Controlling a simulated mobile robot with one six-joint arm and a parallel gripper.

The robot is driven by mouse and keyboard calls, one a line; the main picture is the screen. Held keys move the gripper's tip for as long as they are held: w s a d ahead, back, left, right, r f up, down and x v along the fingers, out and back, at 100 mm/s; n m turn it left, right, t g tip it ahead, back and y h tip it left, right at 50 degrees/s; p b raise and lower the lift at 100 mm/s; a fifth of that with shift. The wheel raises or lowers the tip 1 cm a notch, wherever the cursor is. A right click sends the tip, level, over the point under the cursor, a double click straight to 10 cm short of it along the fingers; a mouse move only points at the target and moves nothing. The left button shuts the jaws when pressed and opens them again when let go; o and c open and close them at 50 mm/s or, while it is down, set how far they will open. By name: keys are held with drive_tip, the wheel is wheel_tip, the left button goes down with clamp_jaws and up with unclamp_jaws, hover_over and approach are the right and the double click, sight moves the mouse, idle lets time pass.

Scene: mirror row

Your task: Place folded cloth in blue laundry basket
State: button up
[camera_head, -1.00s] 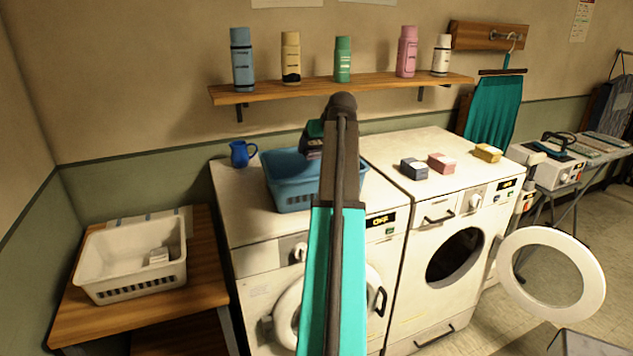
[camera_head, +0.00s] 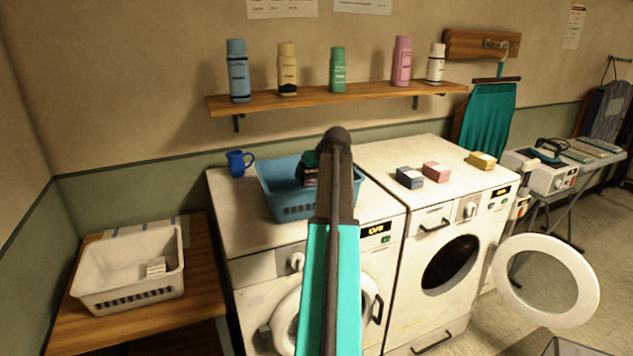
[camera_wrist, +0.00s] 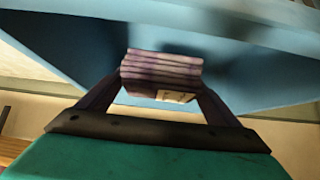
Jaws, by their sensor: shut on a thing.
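The blue laundry basket (camera_head: 283,205) stands on the left washing machine, and its blue walls (camera_wrist: 60,38) fill the upper wrist view. My gripper (camera_head: 309,170) is over the basket's opening, close to or inside its rim; my arm hides the basket's right part. In the wrist view, my gripper (camera_wrist: 160,85) is shut on a purple folded cloth (camera_wrist: 162,66) with stacked layers. The cloth is held between the fingertips with blue basket surface behind it. I cannot tell whether it touches the basket floor.
A blue mug (camera_head: 238,162) stands left of the basket. A white basket (camera_head: 128,270) is on the wooden table at left. A shelf (camera_head: 350,92) with several bottles hangs above. Small coloured blocks (camera_head: 436,172) lie on the right machine, whose round door (camera_head: 546,281) is open.

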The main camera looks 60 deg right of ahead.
sight(316, 180)
drive_tip(key=shift+f+p, duration=0.55)
drive_tip(key=shift+f, duration=1.2)
drive_tip(key=shift+f+b, duration=0.45)
drive_tip(key=shift+f, duration=0.15)
drive_tip(key=o, duration=1.1)
drive_tip(key=shift+r, duration=0.15)
drive_tip(key=shift+a+r+p, duration=0.1)
drive_tip(key=shift+r+p, duration=0.3)
drive_tip(key=shift+r, duration=0.2)
drive_tip(key=shift+b+v, duration=1.5)
drive_tip(key=shift+v, duration=4.35)
